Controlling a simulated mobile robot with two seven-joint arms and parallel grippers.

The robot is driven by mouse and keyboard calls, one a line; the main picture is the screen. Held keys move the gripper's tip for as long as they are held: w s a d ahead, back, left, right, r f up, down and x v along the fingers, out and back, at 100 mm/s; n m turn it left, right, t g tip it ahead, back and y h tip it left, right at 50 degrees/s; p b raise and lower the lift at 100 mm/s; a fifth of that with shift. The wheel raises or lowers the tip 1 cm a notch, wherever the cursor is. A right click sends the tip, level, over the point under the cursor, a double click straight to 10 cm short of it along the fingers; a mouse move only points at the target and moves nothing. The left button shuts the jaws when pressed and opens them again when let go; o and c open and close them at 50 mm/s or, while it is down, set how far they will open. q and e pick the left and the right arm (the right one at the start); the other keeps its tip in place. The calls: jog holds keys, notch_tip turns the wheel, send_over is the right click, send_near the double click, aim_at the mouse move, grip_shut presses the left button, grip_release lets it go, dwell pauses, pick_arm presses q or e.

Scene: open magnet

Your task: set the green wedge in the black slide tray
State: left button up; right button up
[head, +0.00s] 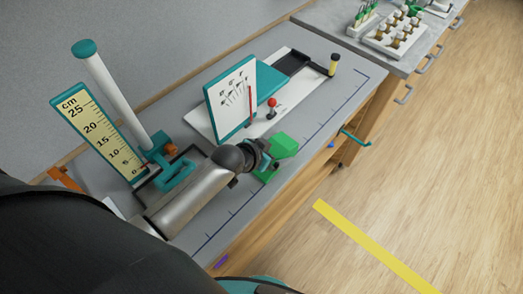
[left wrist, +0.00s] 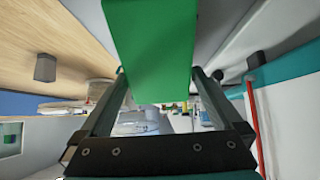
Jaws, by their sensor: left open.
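The green wedge (head: 284,146) is at the front part of the grey bench top, by the end of my left arm. My left gripper (head: 268,161) is at the wedge, with its jaws open. In the left wrist view the wedge (left wrist: 152,45) fills the top middle, between and beyond the two open fingers (left wrist: 160,88); I cannot tell whether they touch it. A black tray-like part (head: 291,62) sits at the far end of a white base, behind a teal block. My right gripper is not in view.
A white panel with a teal edge (head: 231,98) stands upright behind the wedge. A red-topped knob (head: 271,102) and a yellow-and-black post (head: 333,65) stand farther back. A cm scale (head: 98,130) and white tube (head: 110,88) rise at left. The bench front right is clear.

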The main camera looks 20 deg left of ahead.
pick_arm(q)
jog(key=p+v, duration=0.1)
jog(key=v, duration=0.8)
jog(key=shift+s+r, duration=0.15)
jog(key=shift+s, duration=0.05)
jog(key=shift+a, duration=0.1)
